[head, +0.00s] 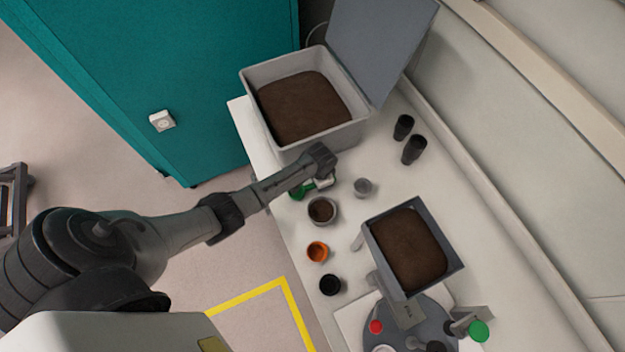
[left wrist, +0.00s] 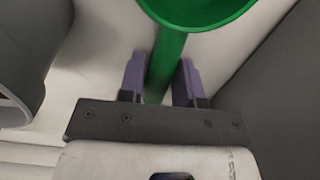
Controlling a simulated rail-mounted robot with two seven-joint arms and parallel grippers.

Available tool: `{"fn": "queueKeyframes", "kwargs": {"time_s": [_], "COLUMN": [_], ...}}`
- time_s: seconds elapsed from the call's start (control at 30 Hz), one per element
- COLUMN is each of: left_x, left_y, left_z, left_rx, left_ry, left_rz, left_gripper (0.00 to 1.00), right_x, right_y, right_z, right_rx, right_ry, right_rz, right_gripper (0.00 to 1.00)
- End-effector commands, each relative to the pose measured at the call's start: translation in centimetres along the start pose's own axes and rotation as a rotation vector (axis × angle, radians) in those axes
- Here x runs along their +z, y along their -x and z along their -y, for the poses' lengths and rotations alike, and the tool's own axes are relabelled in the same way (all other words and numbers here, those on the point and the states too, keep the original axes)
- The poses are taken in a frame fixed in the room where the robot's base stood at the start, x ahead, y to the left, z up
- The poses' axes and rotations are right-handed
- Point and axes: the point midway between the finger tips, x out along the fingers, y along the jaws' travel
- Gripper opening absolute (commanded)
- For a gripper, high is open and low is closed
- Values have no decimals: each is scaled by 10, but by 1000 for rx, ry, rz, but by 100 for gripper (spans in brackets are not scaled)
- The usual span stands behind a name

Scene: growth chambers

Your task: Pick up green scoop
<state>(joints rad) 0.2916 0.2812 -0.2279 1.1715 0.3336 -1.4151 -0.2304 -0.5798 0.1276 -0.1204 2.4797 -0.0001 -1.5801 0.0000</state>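The green scoop (head: 298,192) lies on the white bench near its front edge, just below the large soil bin; my arm partly hides it. In the left wrist view its round bowl (left wrist: 195,10) is at the top edge, cut off by the frame, and its handle (left wrist: 164,65) runs down between my fingers. My left gripper (left wrist: 162,78) has one purple-grey finger on each side of the handle, and a narrow gap shows beside the right finger. In the head view my left gripper (head: 312,186) reaches down at the scoop. My right gripper is not in view.
A grey bin (head: 255,85) of soil with an open lid (head: 380,45) stands behind. A soil pot (head: 322,210), an orange pot (head: 317,251), a black pot (head: 330,285) and a small grey cup (head: 363,187) stand nearby. A soil tray (head: 455,262) is at right. Two dark cups (head: 413,150) stand farther back.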

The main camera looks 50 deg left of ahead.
Motion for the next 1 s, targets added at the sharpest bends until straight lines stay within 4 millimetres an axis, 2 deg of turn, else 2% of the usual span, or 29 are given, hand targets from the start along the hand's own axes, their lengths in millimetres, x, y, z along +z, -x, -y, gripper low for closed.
{"fn": "queueKeyframes", "kwargs": {"time_s": [0.07,0.3,0.57,0.67,1.0], "left_x": [0,0,0,0,-1], "left_y": [0,0,2,12,69], "left_z": [0,0,0,1,0], "left_rx": [0,0,-1,-1,-1], "left_ry": [0,0,0,0,0], "left_rz": [0,0,-1,-3,-4], "left_gripper": [24,1,0,0,0], "right_x": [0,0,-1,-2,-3], "right_y": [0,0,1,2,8], "right_z": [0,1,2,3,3], "right_rx": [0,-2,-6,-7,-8], "right_ry": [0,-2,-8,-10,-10], "right_rz": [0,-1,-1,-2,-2], "right_gripper": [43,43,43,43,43]}}
